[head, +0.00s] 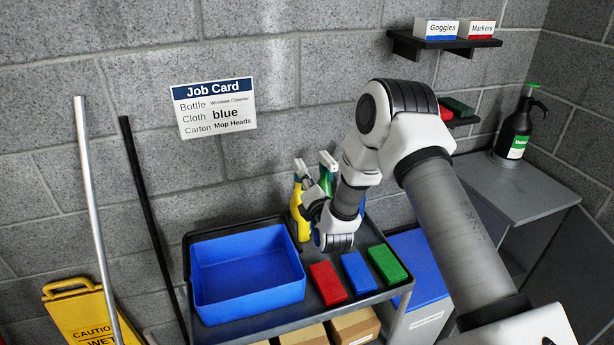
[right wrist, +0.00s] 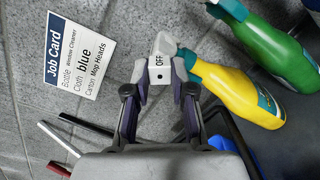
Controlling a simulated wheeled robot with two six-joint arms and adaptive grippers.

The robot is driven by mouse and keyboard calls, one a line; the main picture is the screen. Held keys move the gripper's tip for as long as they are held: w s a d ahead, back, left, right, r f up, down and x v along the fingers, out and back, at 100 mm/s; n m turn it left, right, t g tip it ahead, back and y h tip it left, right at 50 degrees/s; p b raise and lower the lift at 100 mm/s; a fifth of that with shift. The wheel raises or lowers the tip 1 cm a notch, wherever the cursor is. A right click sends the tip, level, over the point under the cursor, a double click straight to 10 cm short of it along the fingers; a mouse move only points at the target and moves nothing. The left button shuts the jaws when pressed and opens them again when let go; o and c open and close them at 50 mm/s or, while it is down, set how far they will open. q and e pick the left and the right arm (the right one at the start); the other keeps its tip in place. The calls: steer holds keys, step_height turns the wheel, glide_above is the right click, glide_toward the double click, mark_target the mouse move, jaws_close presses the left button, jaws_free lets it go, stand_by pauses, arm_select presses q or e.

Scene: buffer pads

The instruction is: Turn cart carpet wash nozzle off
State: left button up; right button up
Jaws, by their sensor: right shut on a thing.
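A yellow spray bottle (head: 296,222) stands on the cart (head: 352,303) by its back edge. It also shows in the right wrist view (right wrist: 232,92), where its label is too oblique to read. My right gripper (head: 307,196) is at the top of this bottle. In the right wrist view its fingers (right wrist: 159,92) are shut on the pale nozzle (right wrist: 159,68), which shows the word OFF on its face. A green spray bottle (head: 325,180) stands just beside the yellow one, apart from the fingers; it shows in the right wrist view too (right wrist: 275,50). My left gripper is not in view.
A blue bin (head: 248,270) and red, blue and green blocks (head: 328,283) are on the cart. A job card (head: 214,107) hangs on the wall. A black pump bottle (head: 514,130) stands on a grey cabinet at right. A yellow caution sign (head: 75,310) and poles are at left.

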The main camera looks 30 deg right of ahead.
steer(key=n+p, duration=0.2)
steer(key=n, duration=0.1)
stand_by(0.4)
steer(key=o, duration=0.6)
steer(key=shift+s, duration=0.1)
steer(key=p+v, duration=0.2)
steer(key=v, duration=0.4)
steer(key=shift+s+a, duration=0.2)
steer(key=shift+s, duration=0.2)
